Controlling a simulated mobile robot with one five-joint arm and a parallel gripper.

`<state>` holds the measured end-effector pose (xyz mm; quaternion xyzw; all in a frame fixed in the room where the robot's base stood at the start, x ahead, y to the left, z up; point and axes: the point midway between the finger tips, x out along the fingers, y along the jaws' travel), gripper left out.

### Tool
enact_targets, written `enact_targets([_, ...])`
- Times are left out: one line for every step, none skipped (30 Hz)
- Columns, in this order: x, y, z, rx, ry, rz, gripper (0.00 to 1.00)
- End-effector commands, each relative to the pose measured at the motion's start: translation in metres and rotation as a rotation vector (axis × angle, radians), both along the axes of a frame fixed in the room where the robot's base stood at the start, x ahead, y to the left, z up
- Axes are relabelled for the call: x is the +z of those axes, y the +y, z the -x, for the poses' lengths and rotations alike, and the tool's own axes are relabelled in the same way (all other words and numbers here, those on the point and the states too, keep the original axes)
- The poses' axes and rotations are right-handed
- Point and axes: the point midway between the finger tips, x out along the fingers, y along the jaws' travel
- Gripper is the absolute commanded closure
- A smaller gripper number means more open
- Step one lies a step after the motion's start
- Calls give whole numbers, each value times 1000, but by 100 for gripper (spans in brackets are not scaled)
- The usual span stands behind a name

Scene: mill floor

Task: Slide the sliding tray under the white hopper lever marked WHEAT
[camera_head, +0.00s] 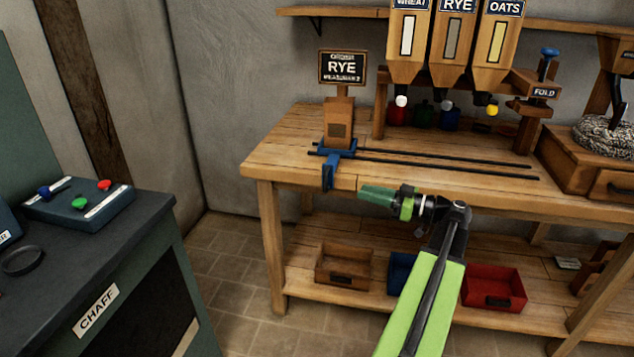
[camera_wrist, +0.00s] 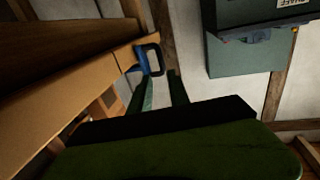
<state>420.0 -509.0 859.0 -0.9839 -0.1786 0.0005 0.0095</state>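The sliding tray (camera_head: 336,148) is a blue carriage at the left end of two black rails on the bench. Its blue handle (camera_head: 327,179) hangs over the front edge and also shows in the wrist view (camera_wrist: 150,61). The white lever knob (camera_head: 401,101) is below the WHEAT hopper (camera_head: 408,40), right of and behind the tray. My gripper (camera_head: 363,191) points left in front of the bench edge, right of the handle and apparently short of it. In the wrist view the two dark green fingers (camera_wrist: 160,78) stand apart with nothing between them; the handle is ahead.
The RYE hopper (camera_head: 453,42) has a grey knob and the OATS hopper (camera_head: 497,45) a yellow one. A sign reading RYE (camera_head: 342,68) stands behind the tray. Wooden, blue and red bins (camera_head: 493,288) sit on the lower shelf. The rails (camera_head: 440,160) look clear.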

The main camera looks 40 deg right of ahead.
Motion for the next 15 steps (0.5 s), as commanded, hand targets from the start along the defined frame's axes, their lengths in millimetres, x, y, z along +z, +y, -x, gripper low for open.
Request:
enact_targets([0,4,-8,3,0,-1,78])
enact_targets([0,7,-14,5,1,-1,78])
enact_targets([0,10,-22,4,1,-1,78])
enact_targets([0,13,-29,5,1,-1,78])
enact_targets([0,16,-37,6,1,-1,78])
enact_targets([0,19,-46,5,2,-2,78])
enact_targets([0,22,-54,6,2,-2,78])
enact_targets([0,24,-61,4,3,-1,78])
enact_targets([0,28,-70,6,2,-1,78])
enact_targets([0,31,-77,4,3,-1,78])
enact_targets([0,33,-85,5,2,-1,78])
enact_targets([-1,36,-94,5,2,-1,78])
enact_targets([-1,39,-101,5,2,-1,78])
enact_targets([0,42,-108,5,2,-1,78])
enact_targets([0,44,-116,4,3,-2,78])
